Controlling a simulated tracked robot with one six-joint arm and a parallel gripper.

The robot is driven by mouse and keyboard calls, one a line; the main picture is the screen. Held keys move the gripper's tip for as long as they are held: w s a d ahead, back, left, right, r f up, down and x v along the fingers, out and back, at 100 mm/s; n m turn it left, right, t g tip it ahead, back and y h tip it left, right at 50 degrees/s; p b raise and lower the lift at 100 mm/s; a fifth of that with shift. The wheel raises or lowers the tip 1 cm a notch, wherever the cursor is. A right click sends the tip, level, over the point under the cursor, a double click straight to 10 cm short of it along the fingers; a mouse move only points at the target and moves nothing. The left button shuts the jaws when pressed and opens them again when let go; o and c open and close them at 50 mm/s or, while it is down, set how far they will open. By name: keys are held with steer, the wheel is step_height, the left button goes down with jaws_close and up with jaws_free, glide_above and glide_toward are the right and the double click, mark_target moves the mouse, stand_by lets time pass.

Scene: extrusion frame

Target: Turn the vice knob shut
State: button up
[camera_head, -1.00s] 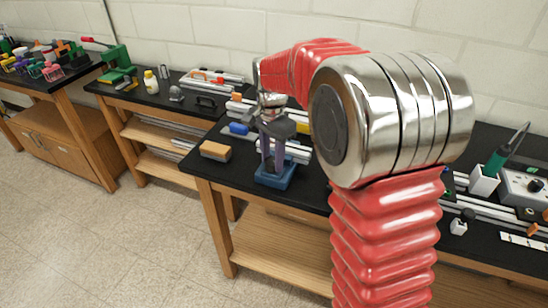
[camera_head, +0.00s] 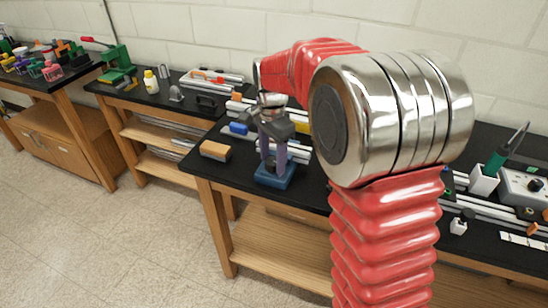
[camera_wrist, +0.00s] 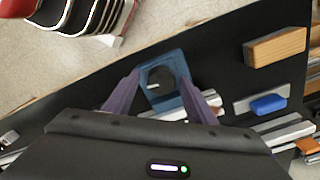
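The blue vice (camera_head: 273,181) stands near the front left corner of the black bench. My gripper (camera_head: 273,164) points down at the vice from above. Its two purple fingers are spread apart, and in the wrist view my gripper (camera_wrist: 159,75) has one fingertip to each side of the knob. A gap shows between knob and fingers; the exact height of the fingertips over it is hard to tell. The knob is hidden in the head view.
A wood-coloured block (camera_head: 215,150) lies left of the vice, with a blue piece (camera_head: 238,128) and pale metal bars (camera_head: 299,151) behind and beside it. A white holder (camera_head: 483,181) and a grey control box (camera_head: 522,186) stand at the right. Floor is free in front.

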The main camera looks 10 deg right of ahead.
mark_target(273, 161)
steer(key=shift+w+r, duration=0.1)
steer(key=shift+r, duration=0.05)
steer(key=shift+r, duration=0.25)
step_height(273, 161, up, 13)
stand_by(0.5)
steer(key=shift+d, duration=0.1)
steer(key=n, duration=2.2)
steer(key=shift+f+n, duration=0.1)
steer(key=shift+n, duration=0.3)
